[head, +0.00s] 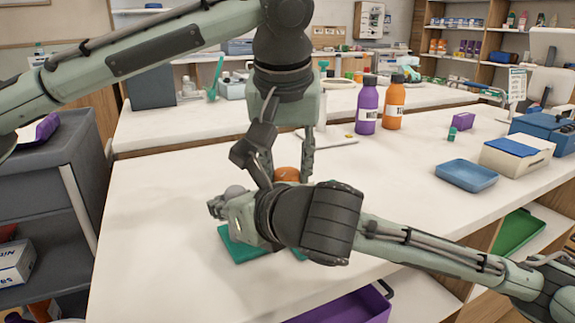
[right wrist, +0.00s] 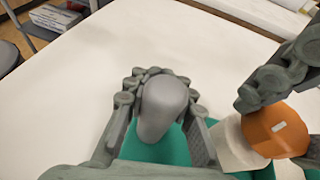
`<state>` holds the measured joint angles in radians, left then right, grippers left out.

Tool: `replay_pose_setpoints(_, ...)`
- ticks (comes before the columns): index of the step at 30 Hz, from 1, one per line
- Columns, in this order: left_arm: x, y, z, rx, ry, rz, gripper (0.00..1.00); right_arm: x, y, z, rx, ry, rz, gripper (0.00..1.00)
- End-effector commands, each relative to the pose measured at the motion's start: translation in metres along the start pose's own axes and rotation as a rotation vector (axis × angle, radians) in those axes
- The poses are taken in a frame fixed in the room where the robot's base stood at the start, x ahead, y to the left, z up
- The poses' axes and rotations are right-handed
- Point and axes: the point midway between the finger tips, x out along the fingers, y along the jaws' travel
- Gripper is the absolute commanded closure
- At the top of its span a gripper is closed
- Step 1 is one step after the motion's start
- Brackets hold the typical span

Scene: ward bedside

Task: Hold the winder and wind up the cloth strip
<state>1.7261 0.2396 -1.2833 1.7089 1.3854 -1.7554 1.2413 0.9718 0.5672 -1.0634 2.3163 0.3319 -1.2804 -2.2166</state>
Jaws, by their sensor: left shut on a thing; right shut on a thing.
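The winder has a teal base (head: 243,246) on the white table, a grey rounded post (right wrist: 163,106) and an orange knob (head: 287,174). My right gripper (right wrist: 160,110) is shut on the grey post, with its fingers on both sides of it. My left gripper (head: 288,178) reaches down from above and is shut on the orange knob (right wrist: 277,130). A white piece (right wrist: 235,150) sits beside the orange knob in the right wrist view; I cannot tell whether it is the wound cloth strip. My right arm hides much of the winder in the head view.
A purple bottle (head: 367,106) and an orange bottle (head: 394,103) stand at the back of the table. A blue tray (head: 466,175) and a white box with a blue top (head: 517,154) are at the right. The table's left part is clear.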

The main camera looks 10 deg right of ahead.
Motion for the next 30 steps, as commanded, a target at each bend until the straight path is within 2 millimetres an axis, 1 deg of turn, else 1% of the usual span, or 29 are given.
replay_pose_setpoints(3,0.0003,-0.0005,0.0007,0.05,-0.002,0.021,0.94,0.0,-0.0001,0.0002,-0.001,0.0,0.0,1.0)
replay_pose_setpoints(10,0.0004,-0.001,0.0007,0.104,-0.002,0.042,0.94,0.0,-0.0001,0.0002,-0.001,0.0,0.0,1.0)
replay_pose_setpoints(24,0.0002,-0.0011,0.0004,0.114,-0.001,0.046,0.94,0.0,-0.0002,0.0001,-0.001,0.0,-0.001,1.0)
replay_pose_setpoints(25,0.0002,-0.0011,0.0004,0.113,-0.001,0.046,0.63,0.0,-0.0002,0.0001,-0.001,0.0,-0.001,1.0)
replay_pose_setpoints(27,0.0002,-0.0011,0.0004,0.113,-0.001,0.046,0.54,0.0,-0.0002,0.0001,-0.001,0.0,-0.001,1.0)
replay_pose_setpoints(30,0.0002,-0.001,0.0003,0.113,0.0,0.046,0.44,0.0,-0.0002,0.0001,-0.001,0.0,0.0,1.0)
